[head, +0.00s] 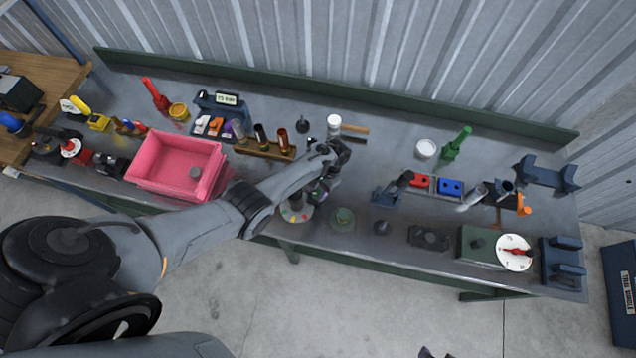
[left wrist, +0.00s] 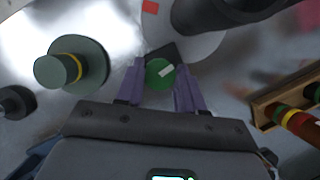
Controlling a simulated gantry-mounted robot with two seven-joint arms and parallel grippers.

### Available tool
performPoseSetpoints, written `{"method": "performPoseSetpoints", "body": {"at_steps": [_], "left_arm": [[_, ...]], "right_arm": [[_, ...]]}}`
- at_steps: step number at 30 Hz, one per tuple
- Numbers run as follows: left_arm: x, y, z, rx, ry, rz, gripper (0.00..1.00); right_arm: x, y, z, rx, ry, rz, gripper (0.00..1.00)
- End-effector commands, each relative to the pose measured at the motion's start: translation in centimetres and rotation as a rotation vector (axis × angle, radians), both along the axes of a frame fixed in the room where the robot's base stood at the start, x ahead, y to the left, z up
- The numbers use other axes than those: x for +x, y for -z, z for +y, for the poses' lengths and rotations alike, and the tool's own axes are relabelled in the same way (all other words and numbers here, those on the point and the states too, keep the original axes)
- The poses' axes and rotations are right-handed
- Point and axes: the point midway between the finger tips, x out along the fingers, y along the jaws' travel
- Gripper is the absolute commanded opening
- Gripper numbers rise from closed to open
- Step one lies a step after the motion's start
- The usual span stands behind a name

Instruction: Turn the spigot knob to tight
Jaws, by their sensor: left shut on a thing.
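The spigot knob (left wrist: 160,73) is a small round green knob with a pale pointer mark, seen in the left wrist view. My left gripper (left wrist: 160,85) is shut on it, with one purple finger at each side. Behind the knob is a pale round dial (left wrist: 190,42) with a red mark; part of the dial also shows in the head view (head: 296,212). In the head view my left gripper (head: 321,192) is low over the bench and mostly hides the knob. Dark tips at the bottom edge (head: 436,352) may be my right gripper; its jaws cannot be made out.
A green flanged part with a yellow band (left wrist: 72,68) stands beside the gripper. A wooden rack (head: 264,149) of coloured tubes and a pink bin (head: 173,164) are to the left. A blue holder with red and blue blocks (head: 436,185) and a white dial (head: 515,252) are to the right.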

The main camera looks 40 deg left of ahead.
Motion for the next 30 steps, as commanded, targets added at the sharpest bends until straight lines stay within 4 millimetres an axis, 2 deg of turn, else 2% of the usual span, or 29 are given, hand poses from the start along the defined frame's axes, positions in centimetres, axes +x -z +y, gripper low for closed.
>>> {"method": "performPoseSetpoints", "body": {"at_steps": [12,27,28,30], "left_arm": [[0.02,0.00,-0.04,0.001,0.175,-0.002,0.07],[0.03,0.04,-0.09,-0.001,0.194,-0.003,0.07],[0.03,0.04,-0.09,0.000,0.193,-0.003,0.39],[0.03,0.03,-0.10,0.000,0.193,-0.003,0.50]], "right_arm": [[-0.01,-0.49,-0.01,0.000,0.000,0.000,0.43],[-0.04,-0.48,-0.23,-0.010,-0.006,0.001,0.43],[-0.03,-0.48,-0.22,-0.010,-0.006,0.001,0.43],[-0.03,-0.48,-0.22,-0.010,-0.006,0.001,0.43]]}}
